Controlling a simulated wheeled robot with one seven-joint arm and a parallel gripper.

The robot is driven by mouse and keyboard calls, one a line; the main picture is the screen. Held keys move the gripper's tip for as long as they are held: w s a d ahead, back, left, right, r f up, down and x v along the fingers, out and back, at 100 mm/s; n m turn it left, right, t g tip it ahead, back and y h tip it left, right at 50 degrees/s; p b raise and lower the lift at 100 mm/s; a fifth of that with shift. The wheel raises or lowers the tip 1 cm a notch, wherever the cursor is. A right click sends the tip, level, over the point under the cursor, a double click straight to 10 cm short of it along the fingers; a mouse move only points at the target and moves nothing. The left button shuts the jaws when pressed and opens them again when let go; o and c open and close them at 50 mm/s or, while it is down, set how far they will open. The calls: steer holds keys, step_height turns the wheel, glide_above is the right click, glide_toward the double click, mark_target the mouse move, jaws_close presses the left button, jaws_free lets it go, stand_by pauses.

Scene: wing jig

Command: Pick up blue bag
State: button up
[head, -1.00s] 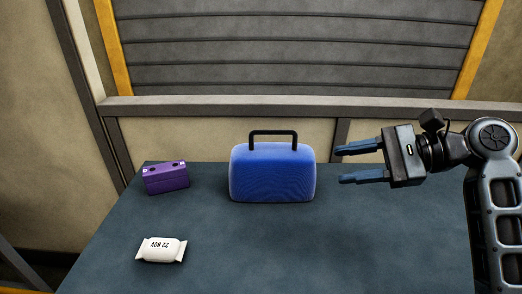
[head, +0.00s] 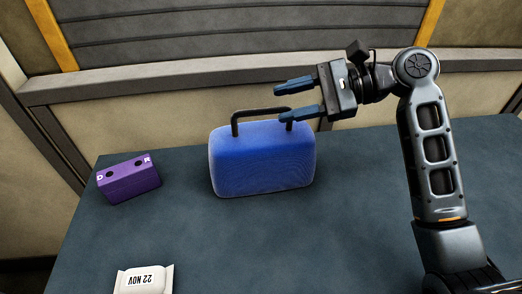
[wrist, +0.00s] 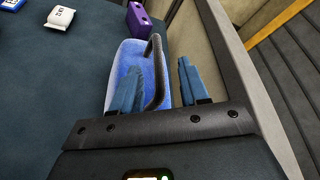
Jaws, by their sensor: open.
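The blue bag (head: 262,165) stands upright on the dark table, with its black handle (head: 236,124) raised on top. My gripper (head: 282,103) is open at the right part of the handle, its fingers pointing left in the head view. In the wrist view the bag (wrist: 128,58) lies beyond my gripper (wrist: 160,66). The handle (wrist: 151,60) appears in the space between the two spread fingers there. Whether either finger touches the handle cannot be told. The left finger hides part of the bag in that view.
A purple box (head: 128,182) stands left of the bag. A white packet (head: 145,281) lies nearer, at the bottom left. A blue item (wrist: 12,4) shows in the wrist view's corner. A wall with a grey rail (head: 190,77) runs behind the table.

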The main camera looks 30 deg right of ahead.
mark_target(271, 110)
steer(key=shift+f+p+x, duration=0.15)
steer(key=shift+x, duration=1)
steer(key=shift+f+p+x, duration=0.15)
steer(key=shift+x, duration=0.95)
steer(key=shift+s, duration=0.1)
jaws_close()
